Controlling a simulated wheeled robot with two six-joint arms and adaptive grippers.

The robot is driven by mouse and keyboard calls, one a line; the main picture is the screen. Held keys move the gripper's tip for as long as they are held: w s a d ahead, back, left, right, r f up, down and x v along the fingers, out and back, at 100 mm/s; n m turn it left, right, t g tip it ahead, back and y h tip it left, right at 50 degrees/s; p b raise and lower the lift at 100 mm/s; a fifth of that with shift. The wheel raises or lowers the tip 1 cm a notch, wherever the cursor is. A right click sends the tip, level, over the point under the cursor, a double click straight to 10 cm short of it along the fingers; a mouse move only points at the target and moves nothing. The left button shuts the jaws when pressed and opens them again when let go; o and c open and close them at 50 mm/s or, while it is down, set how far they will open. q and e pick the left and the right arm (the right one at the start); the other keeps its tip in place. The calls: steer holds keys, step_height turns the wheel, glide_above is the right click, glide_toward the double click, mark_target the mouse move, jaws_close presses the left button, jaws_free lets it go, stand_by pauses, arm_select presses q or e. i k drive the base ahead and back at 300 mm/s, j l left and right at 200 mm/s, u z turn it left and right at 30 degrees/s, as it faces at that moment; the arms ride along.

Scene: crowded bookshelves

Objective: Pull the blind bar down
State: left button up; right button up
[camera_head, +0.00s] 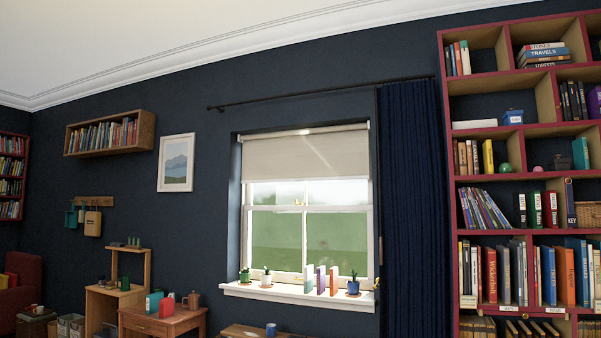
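A pale roller blind (306,155) hangs over the upper part of the window (305,230). Its bottom bar (305,180) sits a little above the middle of the window, and the glass below it is uncovered. Neither of my grippers shows in the head view.
The window sill (298,296) holds potted plants and several upright books. A dark blue curtain (412,210) hangs right of the window, beside a crowded red bookshelf (450,190). A wooden desk (165,322) stands at lower left. A low wooden surface with a blue mug (271,329) is below the window.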

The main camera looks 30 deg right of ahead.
mark_target(355, 167)
steer(key=i+l+z, duration=0.5)
steer(key=i, duration=0.15)
steer(key=i+l+z, duration=0.2)
steer(key=i+z, duration=0.25)
steer(key=i, duration=0.2)
steer(key=i+z, duration=0.5)
steer(key=i, duration=0.2)
